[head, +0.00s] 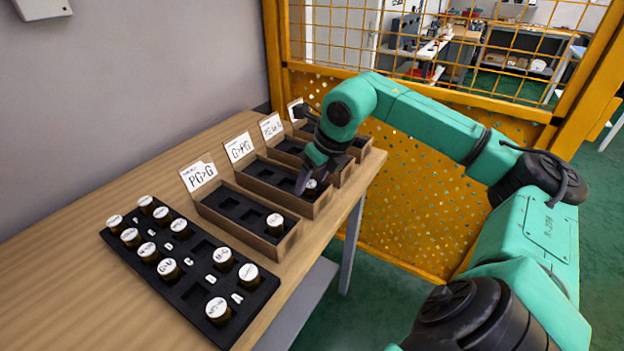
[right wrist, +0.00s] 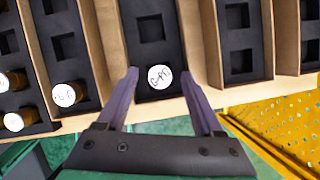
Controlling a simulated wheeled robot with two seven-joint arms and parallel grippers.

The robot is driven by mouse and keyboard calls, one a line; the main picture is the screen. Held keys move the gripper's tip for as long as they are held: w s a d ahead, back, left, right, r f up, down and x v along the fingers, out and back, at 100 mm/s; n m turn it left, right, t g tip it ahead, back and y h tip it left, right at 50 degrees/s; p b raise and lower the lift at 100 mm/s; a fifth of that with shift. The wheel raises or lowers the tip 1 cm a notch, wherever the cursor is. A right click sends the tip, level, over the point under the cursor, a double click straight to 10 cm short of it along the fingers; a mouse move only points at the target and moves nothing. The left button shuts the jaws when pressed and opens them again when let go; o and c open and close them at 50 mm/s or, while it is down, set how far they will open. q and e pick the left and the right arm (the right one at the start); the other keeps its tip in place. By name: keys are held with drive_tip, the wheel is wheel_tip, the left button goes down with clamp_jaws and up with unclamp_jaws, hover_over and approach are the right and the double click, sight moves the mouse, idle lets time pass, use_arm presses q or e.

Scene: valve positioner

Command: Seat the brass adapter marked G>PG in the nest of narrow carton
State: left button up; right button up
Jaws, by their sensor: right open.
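A brass adapter with a white top (right wrist: 159,77), its mark reading like G>PG, stands in the front end of a narrow carton (right wrist: 189,50) with a black insert. My right gripper (right wrist: 158,74) is open, one finger on each side of the adapter, without visible grip. How deep the adapter sits is hard to tell. My left gripper is not in view.
The neighbouring carton (head: 262,247) with the PG>G card (head: 198,175) holds one adapter (head: 275,222) at its front end. A black tray (head: 187,293) with several white-topped adapters lies nearer. More cartons stand behind my gripper. A yellow mesh fence (head: 420,170) rises beyond the table.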

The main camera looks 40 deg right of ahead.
drive_tip(key=p+v, duration=0.1)
drive_tip(key=v, duration=1.3)
drive_tip(key=shift+r, duration=0.25)
